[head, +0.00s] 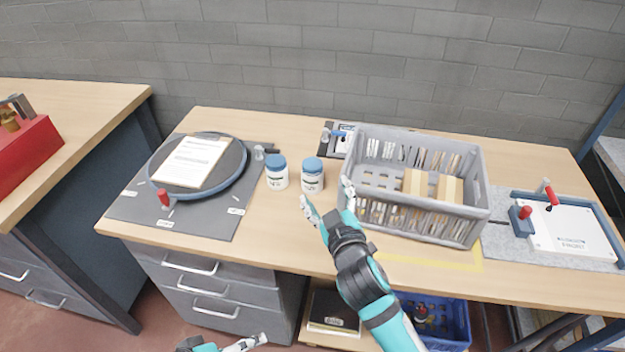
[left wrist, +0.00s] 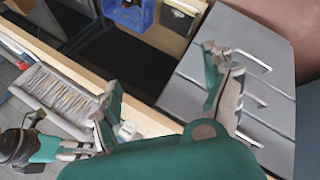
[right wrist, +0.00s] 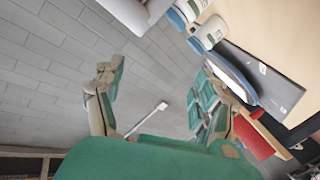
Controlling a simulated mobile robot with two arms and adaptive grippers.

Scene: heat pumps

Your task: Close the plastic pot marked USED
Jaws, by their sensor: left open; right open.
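Two white plastic pots with blue lids stand upright side by side on the bench, the left pot (head: 277,176) and the right pot (head: 312,181). Their labels are too small to read, so I cannot tell which is marked USED. Both lids sit on top; how tightly cannot be seen. Both pots also show at the top of the right wrist view (right wrist: 209,33). My right gripper (head: 328,199) is open and empty, just in front and right of the right pot, apart from it. My left gripper (head: 228,346) is open and empty, low in front of the bench drawers.
A grey crate (head: 425,225) with packets and cardboard stands right of the pots. A round dark tray (head: 232,178) with a paper sheet lies to the left. A white board (head: 570,232) is at far right. The bench front before the pots is clear.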

